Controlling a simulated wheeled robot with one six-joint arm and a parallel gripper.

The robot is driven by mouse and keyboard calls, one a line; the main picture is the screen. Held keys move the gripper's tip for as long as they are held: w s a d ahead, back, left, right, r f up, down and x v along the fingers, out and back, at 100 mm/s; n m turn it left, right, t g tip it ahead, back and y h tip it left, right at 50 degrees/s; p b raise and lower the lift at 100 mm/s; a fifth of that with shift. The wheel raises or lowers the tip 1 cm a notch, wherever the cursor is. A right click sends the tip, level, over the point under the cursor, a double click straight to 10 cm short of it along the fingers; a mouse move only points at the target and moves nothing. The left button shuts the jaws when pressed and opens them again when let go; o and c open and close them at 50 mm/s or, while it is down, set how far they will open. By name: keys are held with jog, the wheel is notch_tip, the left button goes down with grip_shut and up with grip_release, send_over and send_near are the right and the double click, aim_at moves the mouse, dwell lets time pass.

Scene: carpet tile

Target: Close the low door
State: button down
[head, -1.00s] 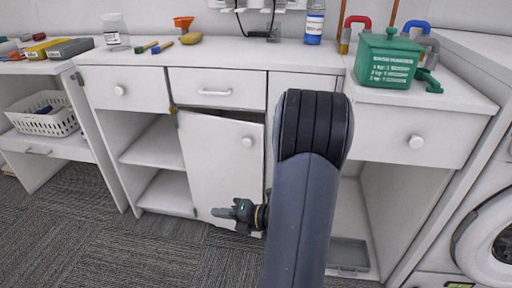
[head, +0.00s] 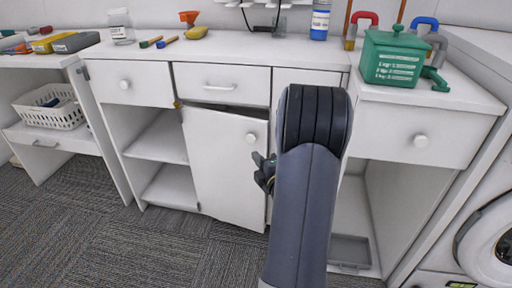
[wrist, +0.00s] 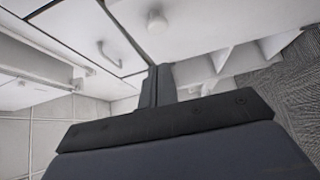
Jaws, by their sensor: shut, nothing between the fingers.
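The low door (head: 222,165) is a white panel under the middle drawer, with a round white knob (head: 252,139) near its upper right. It stands slightly ajar, with a dark gap along its top. My gripper (head: 262,160) is at the door's right edge, just below and right of the knob; my arm partly hides it. In the wrist view, the shut, empty fingers (wrist: 158,85) point toward the cabinet front, with the door's knob (wrist: 157,22) beyond them. I cannot tell whether the fingers touch the door.
Open shelves (head: 165,140) lie left of the door. The drawer above it (head: 245,88) is shut. A green box (head: 390,60) stands on the right counter. A white basket (head: 52,108) sits on the left shelf. The carpet (head: 120,245) in front is clear.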

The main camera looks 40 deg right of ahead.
aim_at(265, 136)
jog(key=shift+w+d+f+b, duration=0.1)
jog(key=shift+w+d+b, duration=0.15)
jog(key=shift+w+d, duration=0.65)
jog(key=shift+w+d+r+b, duration=0.1)
jog(key=shift+w+d+b, duration=0.35)
jog(key=shift+w, duration=0.8)
jog(key=shift+w+d+f+b, duration=0.1)
jog(key=shift+w+d, duration=0.7)
jog(key=shift+w, duration=0.3)
jog(key=shift+w+d+p, duration=0.15)
jog(key=shift+d+p, duration=0.15)
jog(key=shift+p, duration=0.1)
jog(key=d+y+p, duration=0.1)
jog(key=w+d+n+y+p, duration=0.1)
jog(key=d, duration=0.1)
jog(key=w+d+n+y+p, duration=0.1)
jog(key=d+p, duration=0.1)
jog(key=shift+w, duration=0.25)
jog(key=shift+d+r+y, duration=0.2)
jog(key=shift+y, duration=0.2)
jog(key=shift+d, duration=0.1)
